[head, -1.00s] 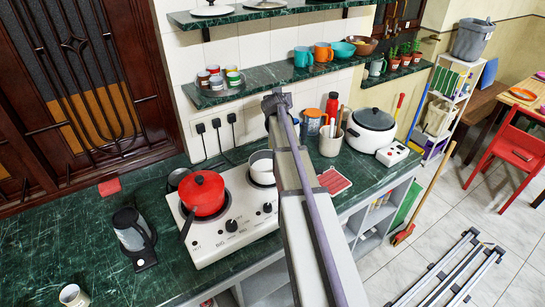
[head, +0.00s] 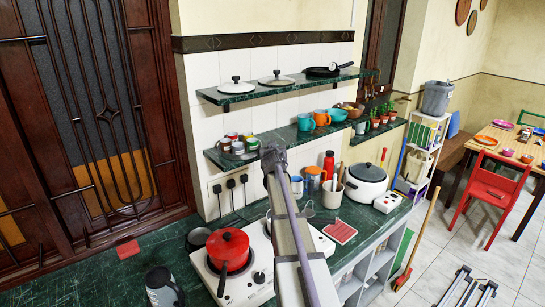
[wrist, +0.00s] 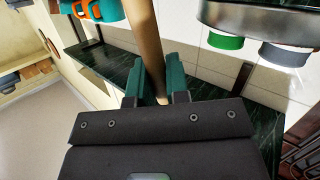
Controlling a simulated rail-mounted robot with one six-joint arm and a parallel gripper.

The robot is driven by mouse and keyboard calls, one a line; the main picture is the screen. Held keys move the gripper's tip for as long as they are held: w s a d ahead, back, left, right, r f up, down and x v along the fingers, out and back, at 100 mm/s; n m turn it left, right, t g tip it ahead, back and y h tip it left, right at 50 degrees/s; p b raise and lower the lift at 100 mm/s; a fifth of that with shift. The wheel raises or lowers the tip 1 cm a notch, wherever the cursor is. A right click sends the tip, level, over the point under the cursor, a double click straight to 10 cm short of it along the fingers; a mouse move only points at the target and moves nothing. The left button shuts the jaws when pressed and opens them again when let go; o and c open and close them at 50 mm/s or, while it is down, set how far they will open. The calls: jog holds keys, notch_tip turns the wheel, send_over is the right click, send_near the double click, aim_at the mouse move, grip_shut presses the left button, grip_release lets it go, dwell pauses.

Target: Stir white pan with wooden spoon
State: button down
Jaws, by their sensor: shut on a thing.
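My gripper (wrist: 160,88) shows in the wrist view with its two green fingers shut on a pale wooden handle, the wooden spoon (wrist: 147,40). The handle runs upward in the picture from between the fingers; its far end is out of frame. In the head view my arm hides the gripper and the spoon. The white pan is not clearly visible in the head view now; my arm covers the area of the right burner on the white stove (head: 257,287).
A red pot (head: 228,250) sits on the left burner. A utensil holder (head: 332,192) and white cooker (head: 366,184) stand right of my arm. In the wrist view, a metal tray (wrist: 262,22) with cups and an orange mug (wrist: 90,10) are near the handle.

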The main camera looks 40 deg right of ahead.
jog(key=shift+d+r, duration=0.1)
jog(key=shift+d, duration=0.05)
notch_tip(320, 180, down, 12)
jog(key=d+b, duration=0.1)
jog(key=b, duration=1.1)
jog(key=shift+d, duration=0.15)
jog(key=shift+w, duration=0.1)
